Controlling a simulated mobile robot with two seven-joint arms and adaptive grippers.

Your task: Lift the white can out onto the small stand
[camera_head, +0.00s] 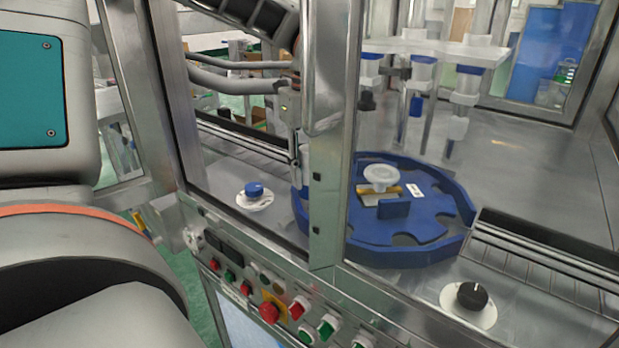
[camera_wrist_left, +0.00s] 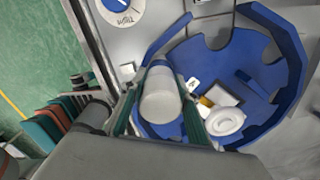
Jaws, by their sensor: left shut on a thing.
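In the left wrist view, the white can (camera_wrist_left: 160,98) stands between the two green-padded fingers of my left gripper (camera_wrist_left: 162,108), which is shut on it. The can is at the edge of the blue notched wheel (camera_wrist_left: 292,52); whether its base is in a notch or raised cannot be told. In the head view the blue wheel (camera_head: 400,254) shows behind the machine's frame. The can and the fingertips cannot be made out there, near the metal post. I cannot pick out the small stand in either view. My right gripper is in neither view.
A steel post (camera_head: 327,190) and front rail bound the machine opening. A white round hub (camera_head: 381,175) stands on the wheel. A blue knob (camera_head: 254,190) and a black knob (camera_head: 472,296) sit on the deck. Buttons, including a red one (camera_head: 270,311), line the front panel.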

